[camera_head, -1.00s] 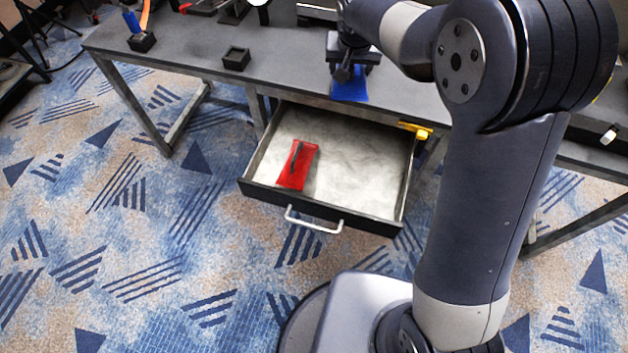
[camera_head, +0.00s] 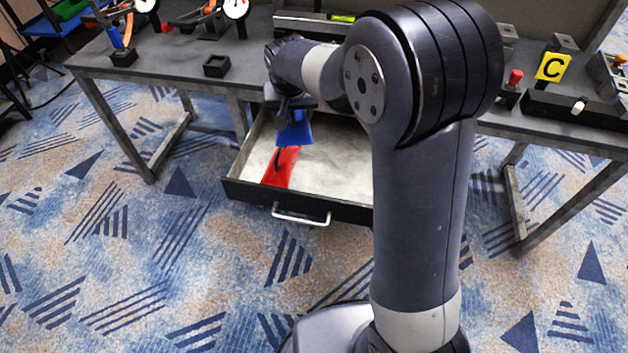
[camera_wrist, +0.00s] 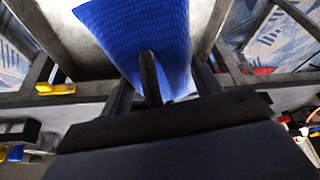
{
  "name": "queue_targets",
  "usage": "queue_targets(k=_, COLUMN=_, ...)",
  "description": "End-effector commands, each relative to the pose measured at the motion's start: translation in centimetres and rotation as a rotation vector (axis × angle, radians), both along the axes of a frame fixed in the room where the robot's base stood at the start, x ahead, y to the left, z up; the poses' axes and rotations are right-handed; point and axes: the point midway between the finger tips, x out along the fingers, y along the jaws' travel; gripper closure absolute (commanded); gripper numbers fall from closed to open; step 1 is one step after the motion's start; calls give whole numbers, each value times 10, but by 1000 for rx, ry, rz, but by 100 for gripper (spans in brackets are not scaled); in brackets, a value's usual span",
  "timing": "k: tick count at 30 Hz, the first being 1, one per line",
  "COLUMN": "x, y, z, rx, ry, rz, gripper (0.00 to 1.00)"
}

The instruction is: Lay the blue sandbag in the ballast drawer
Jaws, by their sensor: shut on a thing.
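The blue sandbag (camera_head: 294,132) hangs from my gripper (camera_head: 290,108), which is shut on it. In the wrist view the blue sandbag (camera_wrist: 140,35) fills the upper middle, and a dark strap or handle on it runs into the jaws of my gripper (camera_wrist: 155,100). The ballast drawer (camera_head: 337,163) is pulled out below the table, with a pale bottom. The sandbag shows over the drawer's back left part, apparently above it. A red sandbag (camera_head: 281,167) with a dark handle lies in the drawer's left part. My arm hides the drawer's right side.
The grey table (camera_head: 180,62) stands behind and above the drawer, with a small black tray (camera_head: 216,66) on its front left. A yellow block marked C (camera_head: 552,67) stands at right. A yellow piece (camera_wrist: 56,88) shows beside the drawer in the wrist view. Carpet in front is clear.

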Motion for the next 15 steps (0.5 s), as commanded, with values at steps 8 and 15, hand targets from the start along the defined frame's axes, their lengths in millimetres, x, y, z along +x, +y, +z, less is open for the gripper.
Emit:
queue_targets(k=8, x=-2, y=-68, z=-54, rx=0, ry=-7, rz=-143, gripper=100)
queue_targets(k=15, x=-11, y=-115, z=-88, rx=2, ry=-9, rz=-248, gripper=100)
